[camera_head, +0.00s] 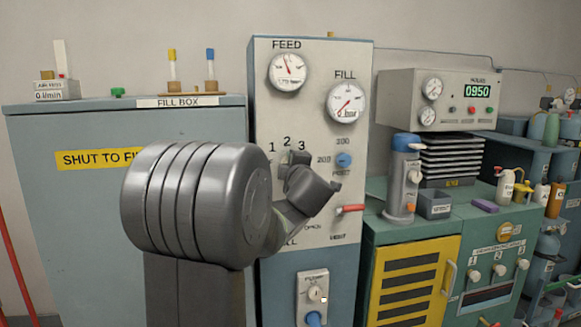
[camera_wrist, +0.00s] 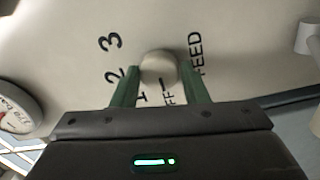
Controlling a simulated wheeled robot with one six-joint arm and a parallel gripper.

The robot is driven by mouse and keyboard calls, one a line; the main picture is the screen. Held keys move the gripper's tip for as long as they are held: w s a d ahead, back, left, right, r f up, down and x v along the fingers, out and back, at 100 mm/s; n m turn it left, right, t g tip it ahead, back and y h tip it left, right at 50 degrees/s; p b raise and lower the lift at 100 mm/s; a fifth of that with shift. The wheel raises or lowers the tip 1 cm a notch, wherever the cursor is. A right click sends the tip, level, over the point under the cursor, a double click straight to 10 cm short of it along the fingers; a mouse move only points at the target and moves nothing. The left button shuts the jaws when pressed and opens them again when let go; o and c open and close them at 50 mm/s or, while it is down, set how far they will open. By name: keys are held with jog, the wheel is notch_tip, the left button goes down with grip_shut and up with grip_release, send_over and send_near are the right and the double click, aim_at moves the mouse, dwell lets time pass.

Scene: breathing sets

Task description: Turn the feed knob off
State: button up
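The feed knob (camera_wrist: 158,67) is a pale round knob on the cream panel face, seen in the wrist view with FEED, OFF, 1, 2 and 3 lettered around it. My gripper (camera_wrist: 159,80) has its two green fingers on either side of the knob, with the tips very close to its edges. Whether they press on it is not clear. The knob's pointer direction cannot be made out.
The FEED gauge (camera_head: 289,71) and FILL gauge (camera_head: 346,102) are above on the same panel (camera_head: 322,52). A blue knob (camera_head: 344,160) and a red lever (camera_head: 349,208) sit close to the right of my gripper. A fill box (camera_head: 60,210) stands left; a green cabinet (camera_head: 480,235) stands right.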

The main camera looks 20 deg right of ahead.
jog(key=o, duration=0.3)
jog(key=shift+s, duration=0.15)
jog(key=p+v, duration=0.1)
jog(key=v, duration=1.2)
jog(key=shift+s+p, duration=0.3)
jog(key=shift+p, duration=0.1)
jog(key=shift+w+f, duration=0.1)
jog(key=b+x, duration=0.1)
jog(key=x, duration=1.2)
jog(key=shift+w+b, duration=0.35)
